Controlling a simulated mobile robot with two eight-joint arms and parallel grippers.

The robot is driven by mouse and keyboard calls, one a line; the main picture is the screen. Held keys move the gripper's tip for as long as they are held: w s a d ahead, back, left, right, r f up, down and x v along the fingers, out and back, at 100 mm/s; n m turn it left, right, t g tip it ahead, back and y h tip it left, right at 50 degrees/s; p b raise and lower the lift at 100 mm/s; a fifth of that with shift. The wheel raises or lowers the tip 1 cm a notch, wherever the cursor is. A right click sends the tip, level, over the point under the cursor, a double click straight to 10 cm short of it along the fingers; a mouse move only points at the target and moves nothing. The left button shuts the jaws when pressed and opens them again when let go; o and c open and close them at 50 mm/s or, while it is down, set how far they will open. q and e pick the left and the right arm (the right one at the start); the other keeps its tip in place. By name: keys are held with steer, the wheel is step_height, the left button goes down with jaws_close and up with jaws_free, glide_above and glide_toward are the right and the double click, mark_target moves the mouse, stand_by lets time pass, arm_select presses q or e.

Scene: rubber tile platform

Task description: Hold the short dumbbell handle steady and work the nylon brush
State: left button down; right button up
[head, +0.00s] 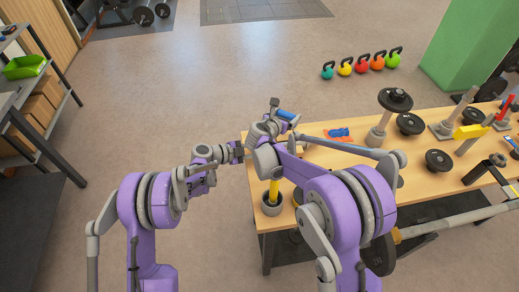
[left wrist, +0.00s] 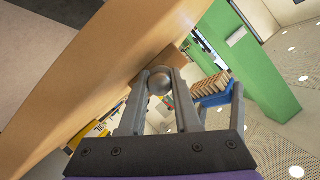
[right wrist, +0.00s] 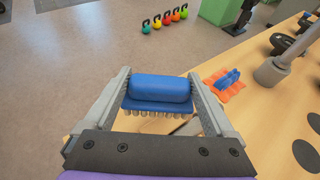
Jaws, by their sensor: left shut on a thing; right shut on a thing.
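The nylon brush (right wrist: 160,88) has a blue rounded back and pale bristle tufts on its underside. My right gripper (right wrist: 162,96) is shut on it from both sides, above the table's left end; the brush's blue back also shows in the head view (head: 287,115). My left gripper (left wrist: 160,78) is shut on a grey metal piece with a round end (left wrist: 160,83), seen end-on beside the table edge, which looks like the short dumbbell handle. In the head view my left gripper (head: 238,153) is just left of the right one. Whether bristles touch the handle is hidden.
The wooden table (head: 445,140) carries weight plates, upright handles and an orange and blue item (head: 338,134). A grey cup (head: 272,209) with a yellow handle stands near its front left corner. Several coloured kettlebells (head: 362,64) stand on the floor behind. Floor left of the table is clear.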

stand_by(0.4)
arm_select(q)
steer(key=c, duration=0.5)
jaws_free()
steer(key=shift+f, duration=0.1)
steer(key=shift+c, duration=0.2)
steer(key=v, duration=1.2)
